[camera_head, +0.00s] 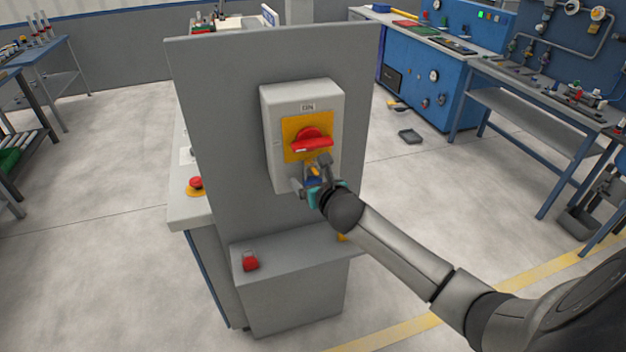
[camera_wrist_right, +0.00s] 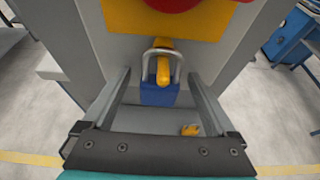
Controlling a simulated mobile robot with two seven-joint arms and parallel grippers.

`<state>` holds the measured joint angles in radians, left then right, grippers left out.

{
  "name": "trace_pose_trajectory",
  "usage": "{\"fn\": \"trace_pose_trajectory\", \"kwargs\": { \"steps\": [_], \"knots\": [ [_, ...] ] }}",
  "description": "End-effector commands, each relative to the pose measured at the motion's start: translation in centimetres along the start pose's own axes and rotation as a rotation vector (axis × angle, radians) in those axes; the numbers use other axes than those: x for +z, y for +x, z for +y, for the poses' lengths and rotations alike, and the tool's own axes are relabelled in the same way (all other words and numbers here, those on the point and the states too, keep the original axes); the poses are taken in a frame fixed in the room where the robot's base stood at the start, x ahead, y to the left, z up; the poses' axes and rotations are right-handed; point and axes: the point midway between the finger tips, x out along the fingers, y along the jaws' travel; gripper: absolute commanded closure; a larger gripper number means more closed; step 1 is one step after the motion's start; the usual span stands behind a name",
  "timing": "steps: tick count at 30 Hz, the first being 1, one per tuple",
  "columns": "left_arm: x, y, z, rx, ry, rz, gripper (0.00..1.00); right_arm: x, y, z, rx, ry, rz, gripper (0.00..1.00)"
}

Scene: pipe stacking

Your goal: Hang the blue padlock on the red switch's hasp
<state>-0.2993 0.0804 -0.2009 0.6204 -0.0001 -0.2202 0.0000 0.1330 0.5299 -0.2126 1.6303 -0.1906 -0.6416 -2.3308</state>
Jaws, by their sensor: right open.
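The red switch (camera_head: 312,140) sits on a yellow plate on a grey box fixed to the upright panel. In the right wrist view, the yellow hasp (camera_wrist_right: 163,72) sticks out below the red switch. The blue padlock (camera_wrist_right: 160,96) is upright there, its silver shackle around the hasp. In the head view the padlock (camera_head: 313,181) is mostly covered by my right gripper (camera_head: 318,170). In the wrist view my right gripper (camera_wrist_right: 160,78) is open, with one finger on each side of the padlock and visible gaps between. My left gripper is not in view.
A red padlock (camera_head: 250,262) lies on the ledge (camera_head: 290,258) below the panel. A small yellow item (camera_wrist_right: 190,130) lies on the ledge's right part. A red stop button (camera_head: 195,184) is on the bench left of the panel. Open floor lies left and right.

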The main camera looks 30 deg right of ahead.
Motion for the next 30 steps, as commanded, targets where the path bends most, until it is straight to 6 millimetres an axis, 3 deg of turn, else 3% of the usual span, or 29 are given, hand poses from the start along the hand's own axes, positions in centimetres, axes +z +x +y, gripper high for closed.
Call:
{"fn": "trace_pose_trajectory", "kwargs": {
  "steps": [5,11,30],
  "knots": [
    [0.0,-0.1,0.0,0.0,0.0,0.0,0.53,-0.1,-0.3,0.0,0.0,0.0,0.002,0.08],
    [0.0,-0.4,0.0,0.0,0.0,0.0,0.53,-0.1,-2.2,0.0,0.001,-0.002,0.001,0.08],
    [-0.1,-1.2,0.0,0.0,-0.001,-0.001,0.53,-0.1,-12.2,0.0,0.002,-0.002,0.002,0.08]
  ]
}}
